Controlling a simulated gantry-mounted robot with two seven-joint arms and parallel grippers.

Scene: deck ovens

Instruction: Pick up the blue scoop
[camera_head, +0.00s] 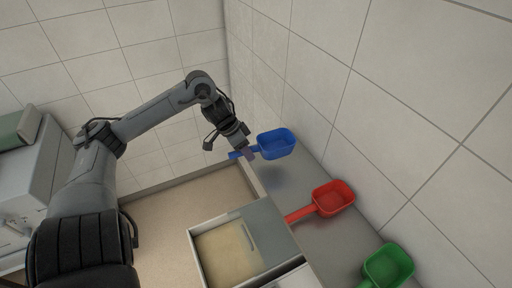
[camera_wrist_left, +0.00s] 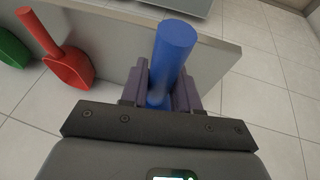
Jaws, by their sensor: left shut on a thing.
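The blue scoop (camera_head: 276,144) is at the upper middle of the head view, near the tiled wall, above the grey shelf. Its handle points left. My left gripper (camera_head: 246,155) is shut on that handle. In the left wrist view the blue handle (camera_wrist_left: 172,55) stands between the two fingers of my left gripper (camera_wrist_left: 160,92). The scoop's bowl is hidden in that view. A shadow on the shelf below the scoop suggests that it is held a little above the surface. My right gripper is not in view.
A red scoop (camera_head: 334,198) and a green scoop (camera_head: 388,268) lie further along the grey shelf (camera_head: 300,183). A bin with tan contents (camera_head: 194,246) stands in front of the shelf. A grey machine (camera_head: 36,165) is at the far left. The tiled wall is close behind the scoops.

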